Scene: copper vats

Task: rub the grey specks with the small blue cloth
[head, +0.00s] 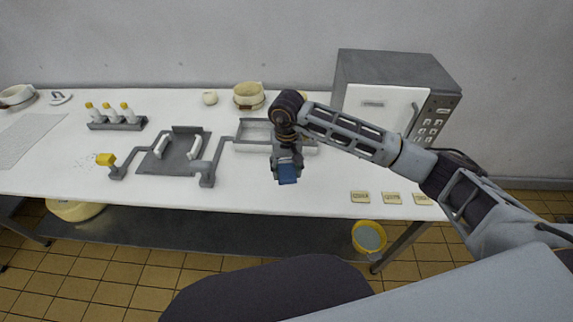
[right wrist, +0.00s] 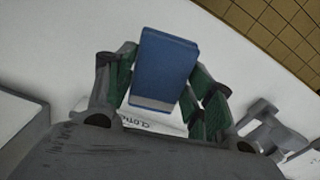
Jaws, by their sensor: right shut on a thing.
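The small blue cloth (head: 288,174) is in my right gripper (head: 286,164), above the front part of the white table. In the right wrist view the blue cloth (right wrist: 165,68) stands out between the green-padded fingers of my right gripper (right wrist: 163,88), which is shut on it. A white label reading "CLOTH" (right wrist: 150,119) shows just below the cloth there. Faint grey specks (head: 85,162) lie on the table at the left, beside a yellow block, well away from the cloth. My left gripper is not in view.
A grey fixture (head: 175,152) with a tray and pipes stands between the specks and my right gripper. A bottle rack (head: 117,123) is behind it. A microwave (head: 392,95) stands at the back right. Several small tags (head: 391,198) lie at the front right.

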